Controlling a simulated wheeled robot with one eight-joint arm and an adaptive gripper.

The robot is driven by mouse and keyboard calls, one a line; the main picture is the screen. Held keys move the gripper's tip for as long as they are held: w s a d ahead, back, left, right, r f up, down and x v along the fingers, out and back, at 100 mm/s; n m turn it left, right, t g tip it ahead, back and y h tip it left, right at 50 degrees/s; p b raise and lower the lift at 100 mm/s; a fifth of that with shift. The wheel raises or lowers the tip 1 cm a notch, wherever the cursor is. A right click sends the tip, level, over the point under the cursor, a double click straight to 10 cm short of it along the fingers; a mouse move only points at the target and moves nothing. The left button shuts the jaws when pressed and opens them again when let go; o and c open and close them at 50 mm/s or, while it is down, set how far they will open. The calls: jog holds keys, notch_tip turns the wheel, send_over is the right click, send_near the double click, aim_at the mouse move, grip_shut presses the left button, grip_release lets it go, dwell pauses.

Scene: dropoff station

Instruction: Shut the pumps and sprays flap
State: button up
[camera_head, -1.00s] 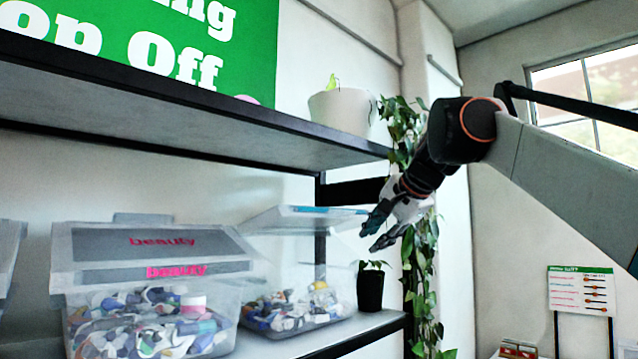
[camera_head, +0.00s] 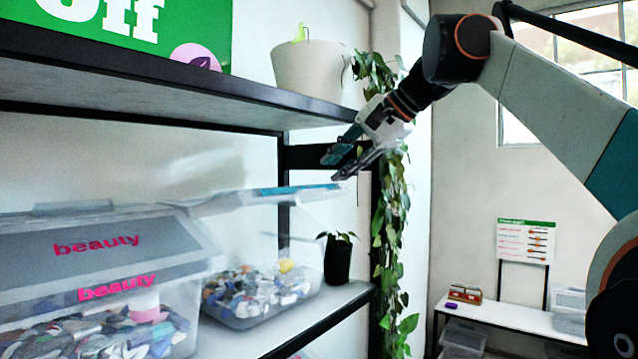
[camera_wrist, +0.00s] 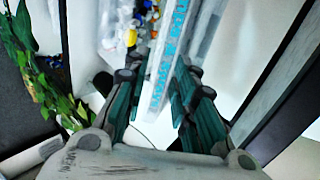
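The pumps and sprays bin (camera_head: 262,296) is a clear tub of bottle tops on the lower shelf, right of the beauty bin. Its flap (camera_head: 262,198) is tilted up, with a blue strip along its front edge. In the wrist view the flap edge (camera_wrist: 178,52) carries blue lettering, too blurred to read fully, and lies between and beyond my finger tips. My gripper (camera_head: 340,166) is open, just above and right of the flap's right end in the head view. I cannot tell whether it touches the flap. My gripper also shows in the wrist view (camera_wrist: 155,85).
The beauty bin (camera_head: 100,270) stands closed at left. A dark potted plant (camera_head: 337,258) is right of the open bin. A trailing plant (camera_head: 390,220) hangs beside the shelf post. The upper shelf (camera_head: 180,98), with a white pot (camera_head: 308,68), is close above my gripper.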

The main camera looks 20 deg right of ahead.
jog(key=p+x, duration=0.1)
jog(key=x, duration=0.6)
jog(key=shift+w+a+f, duration=0.15)
jog(key=shift+f, duration=0.05)
grip_shut()
